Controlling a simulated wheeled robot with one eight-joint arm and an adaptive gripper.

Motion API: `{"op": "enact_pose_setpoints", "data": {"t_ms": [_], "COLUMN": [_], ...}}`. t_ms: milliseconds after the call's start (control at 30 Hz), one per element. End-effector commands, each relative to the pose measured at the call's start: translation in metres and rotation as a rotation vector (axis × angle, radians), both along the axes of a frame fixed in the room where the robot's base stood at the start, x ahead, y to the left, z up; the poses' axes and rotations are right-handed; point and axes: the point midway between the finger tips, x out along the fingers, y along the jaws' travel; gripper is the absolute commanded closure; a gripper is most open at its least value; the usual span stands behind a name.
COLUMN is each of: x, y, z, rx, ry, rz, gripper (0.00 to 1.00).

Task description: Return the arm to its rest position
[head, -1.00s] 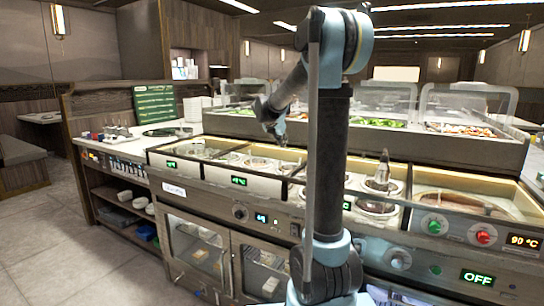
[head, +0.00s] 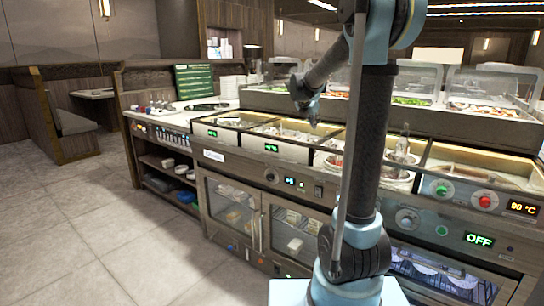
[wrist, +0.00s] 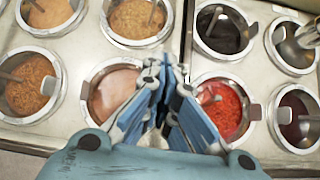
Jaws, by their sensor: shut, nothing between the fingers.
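My gripper (head: 312,118) hangs from my bent arm above the sauce counter in the head view, pointing down. In the wrist view my gripper (wrist: 165,75) has its blue fingers together with nothing held between them. Below it are round metal wells: one with red sauce (wrist: 224,108), one with a pinkish-brown sauce (wrist: 112,92), one with tan grainy sauce (wrist: 136,19) and one with dark sauce (wrist: 222,32). The fingers appear above the wells and partly hide the pinkish-brown and red ones. Ladle handles stick out of several wells.
Glass guards (head: 490,85) over a salad row stand behind the wells. The control panel (head: 480,205) is at the right front. Open shelves (head: 165,175) and a condiment counter lie left. The tiled floor (head: 80,230) at left is clear, with a booth bench (head: 70,125) beyond.

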Motion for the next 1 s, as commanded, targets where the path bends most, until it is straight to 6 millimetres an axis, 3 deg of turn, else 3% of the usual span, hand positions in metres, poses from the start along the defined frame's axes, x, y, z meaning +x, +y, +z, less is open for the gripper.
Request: {"op": "enact_pose_setpoints", "data": {"t_ms": [200,467,1000], "x": [-0.026,-0.070,-0.219], "y": [-0.014,-0.018,-0.014], "z": [0.000,-0.003,-0.040], "rx": [0.125,0.340,1.094], "ry": [-0.058,-0.148,-0.399], "rz": [-0.126,-0.326,-1.138], "gripper": [1.00,1.00,1.00]}}
